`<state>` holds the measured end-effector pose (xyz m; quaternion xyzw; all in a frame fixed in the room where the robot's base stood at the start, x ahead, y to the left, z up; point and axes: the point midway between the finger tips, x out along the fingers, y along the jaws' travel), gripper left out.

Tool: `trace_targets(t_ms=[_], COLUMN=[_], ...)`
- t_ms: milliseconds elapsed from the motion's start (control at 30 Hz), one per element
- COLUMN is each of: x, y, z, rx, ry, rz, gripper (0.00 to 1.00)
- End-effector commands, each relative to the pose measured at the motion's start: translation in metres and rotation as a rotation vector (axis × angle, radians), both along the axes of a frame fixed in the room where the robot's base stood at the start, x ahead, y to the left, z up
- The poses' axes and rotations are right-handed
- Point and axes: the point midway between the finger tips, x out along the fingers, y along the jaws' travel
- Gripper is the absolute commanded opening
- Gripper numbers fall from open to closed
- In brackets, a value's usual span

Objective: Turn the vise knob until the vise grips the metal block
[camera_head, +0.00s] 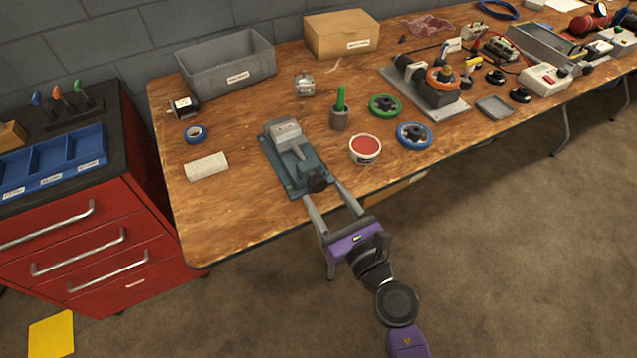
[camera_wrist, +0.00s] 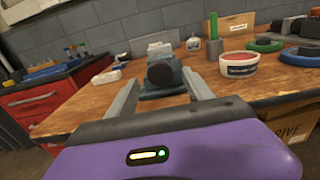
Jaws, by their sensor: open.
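The blue-grey vise (camera_head: 273,168) stands near the front edge of the wooden bench. Its round black knob (camera_head: 317,181) faces the front; the knob also shows in the wrist view (camera_wrist: 164,72). A light grey metal block (camera_head: 286,131) sits at the vise's far end; I cannot tell whether the jaws touch it. My gripper (camera_head: 322,191) is open, its two grey fingers spread to either side of the knob. In the wrist view my gripper (camera_wrist: 162,92) frames the knob between its fingers. I cannot tell whether either finger touches the knob.
A red-and-white tin (camera_head: 365,149) stands right of the vise, with a blue ring wheel (camera_head: 414,135) beyond it. A green-handled tool in a grey cup (camera_head: 340,117) stands behind. A white ribbed pad (camera_head: 206,166) lies left. The bench's front left is clear.

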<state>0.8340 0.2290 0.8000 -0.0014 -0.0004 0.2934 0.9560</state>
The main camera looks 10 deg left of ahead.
Motion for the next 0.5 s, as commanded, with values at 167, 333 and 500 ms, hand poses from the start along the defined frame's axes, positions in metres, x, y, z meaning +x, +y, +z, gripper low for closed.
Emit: trace_targets(t_ms=[167, 333, 500], x=[0.023, 0.034, 0.037], y=[0.015, 0.023, 0.024], z=[0.0, -0.001, 0.0], rx=[0.001, 0.002, 0.002], ry=[0.001, 0.001, 0.001], rz=[0.0, 0.0, -0.001], gripper=[0.6, 0.6, 0.6])
